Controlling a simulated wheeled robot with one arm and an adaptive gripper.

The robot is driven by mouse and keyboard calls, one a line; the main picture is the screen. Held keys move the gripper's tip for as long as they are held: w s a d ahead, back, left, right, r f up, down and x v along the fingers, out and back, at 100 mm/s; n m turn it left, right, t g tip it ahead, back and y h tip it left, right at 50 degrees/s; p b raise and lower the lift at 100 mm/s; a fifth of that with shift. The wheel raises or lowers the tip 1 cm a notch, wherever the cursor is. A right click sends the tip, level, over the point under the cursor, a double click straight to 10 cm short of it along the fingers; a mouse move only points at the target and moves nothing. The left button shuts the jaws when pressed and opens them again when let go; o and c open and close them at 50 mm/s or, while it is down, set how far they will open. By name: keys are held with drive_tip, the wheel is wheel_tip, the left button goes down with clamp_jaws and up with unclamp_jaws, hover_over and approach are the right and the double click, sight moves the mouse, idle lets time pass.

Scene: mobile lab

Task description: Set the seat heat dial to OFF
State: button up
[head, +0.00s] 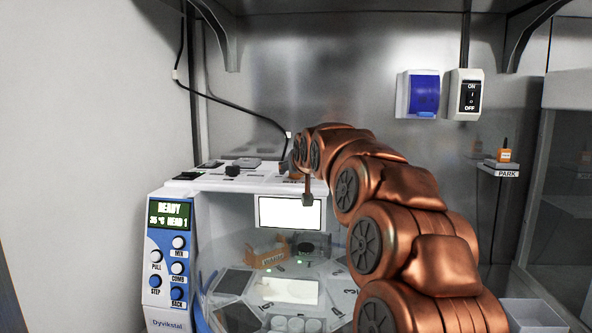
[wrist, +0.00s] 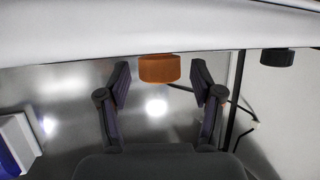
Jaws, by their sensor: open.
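A white machine (head: 275,184) with a glass-fronted chamber stands below my arm in the head view. In the wrist view, an orange knob (wrist: 159,68) projects from its white top surface (wrist: 100,30), and a black knob (wrist: 277,57) is off to the right. My gripper (wrist: 160,74) is open, with one finger on each side of the orange knob and a visible gap on both sides. No seat heat label or dial setting can be read. In the head view my gripper is mostly hidden behind my arm.
A blue-and-white wall unit (head: 417,94) and an ON/OFF switch (head: 466,95) are on the back wall. A small orange bottle (head: 504,152) stands on a PARK shelf (head: 506,171) at right.

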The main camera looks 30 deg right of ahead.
drive_tip(key=v, duration=1.1)
drive_tip(key=shift+a, duration=0.1)
